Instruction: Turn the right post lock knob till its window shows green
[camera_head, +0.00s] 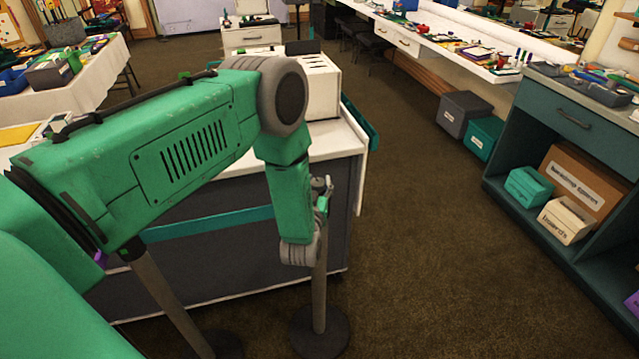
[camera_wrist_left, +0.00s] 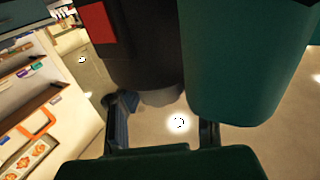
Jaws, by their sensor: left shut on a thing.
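The right post (camera_head: 320,285) stands upright on a round dark base. My left arm reaches over from the left, and my left gripper (camera_head: 323,197) is at the post's top. In the wrist view, the left gripper (camera_wrist_left: 165,122) has one finger on each side of a short grey knob (camera_wrist_left: 160,97) under a dark cylindrical head (camera_wrist_left: 145,45). It is shut on the knob; the contact itself is partly hidden. A red window (camera_wrist_left: 97,22) shows on the dark head. In the head view, the knob and window cannot be made out. My right gripper is not in view.
A second post (camera_head: 165,295) stands to the left, partly behind my arm. A white-topped counter (camera_head: 335,146) with a dark front is close behind the posts. A teal shelf unit (camera_head: 569,122) with boxes stands at right. The brown floor between is clear.

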